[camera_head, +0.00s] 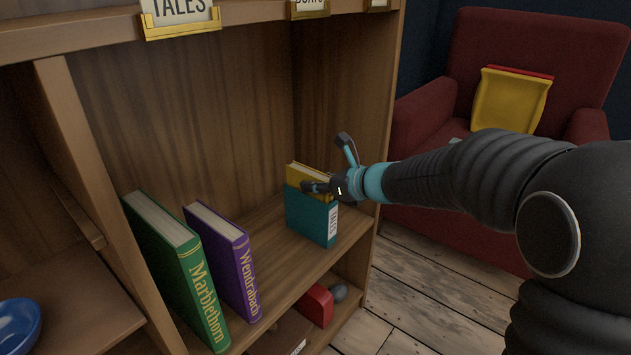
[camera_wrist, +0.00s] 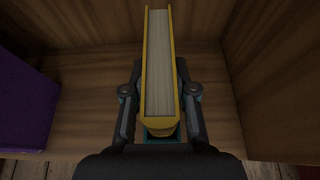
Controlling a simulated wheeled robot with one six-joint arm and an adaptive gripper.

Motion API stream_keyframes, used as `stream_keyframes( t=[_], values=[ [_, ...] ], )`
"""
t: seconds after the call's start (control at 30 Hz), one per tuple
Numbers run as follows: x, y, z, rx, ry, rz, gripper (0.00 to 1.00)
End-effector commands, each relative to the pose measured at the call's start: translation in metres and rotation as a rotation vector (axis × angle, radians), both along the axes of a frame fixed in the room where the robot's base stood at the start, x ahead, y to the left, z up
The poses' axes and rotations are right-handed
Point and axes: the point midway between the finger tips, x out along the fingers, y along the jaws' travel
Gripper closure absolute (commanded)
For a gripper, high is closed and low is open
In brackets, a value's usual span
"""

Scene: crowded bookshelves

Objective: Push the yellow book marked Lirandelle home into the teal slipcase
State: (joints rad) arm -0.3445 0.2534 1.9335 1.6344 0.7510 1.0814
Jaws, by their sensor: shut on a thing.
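The yellow book (camera_head: 309,177) stands partly inside the teal slipcase (camera_head: 309,217) on the shelf, its top part showing above the case. In the wrist view the yellow book (camera_wrist: 161,75) runs up the middle, page edges toward the camera, between the two fingers. A bit of the teal slipcase (camera_wrist: 163,138) shows below the book's near end. My gripper (camera_head: 316,187) is at the book's top from the right; it also shows in the wrist view (camera_wrist: 160,95), shut on the book. The title on the yellow book is not readable.
A purple book marked Wendrabach (camera_head: 225,258) and a green book marked Marblethorn (camera_head: 178,270) stand to the left on the same shelf. Bare shelf lies between the purple book and the slipcase. The bookcase's side wall (camera_head: 362,120) is close on the right. A red armchair (camera_head: 470,90) stands beyond.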

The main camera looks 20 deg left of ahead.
Motion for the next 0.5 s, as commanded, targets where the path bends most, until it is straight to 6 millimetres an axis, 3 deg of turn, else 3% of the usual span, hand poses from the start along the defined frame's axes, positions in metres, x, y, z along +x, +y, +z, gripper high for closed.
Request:
stream_keyframes(
  t=[0.17, 0.2, 0.3, 0.5],
  values=[
    [0.0000, 0.0001, -0.0029, 0.002, 0.000, 0.000, 1.00],
    [0.0001, 0.0001, -0.0023, 0.002, -0.001, -0.001, 0.66],
    [0.0001, 0.0000, -0.0024, 0.002, -0.001, -0.001, 0.44],
    [0.0001, 0.0001, -0.0029, 0.001, 0.000, 0.000, 0.44]
  ],
)
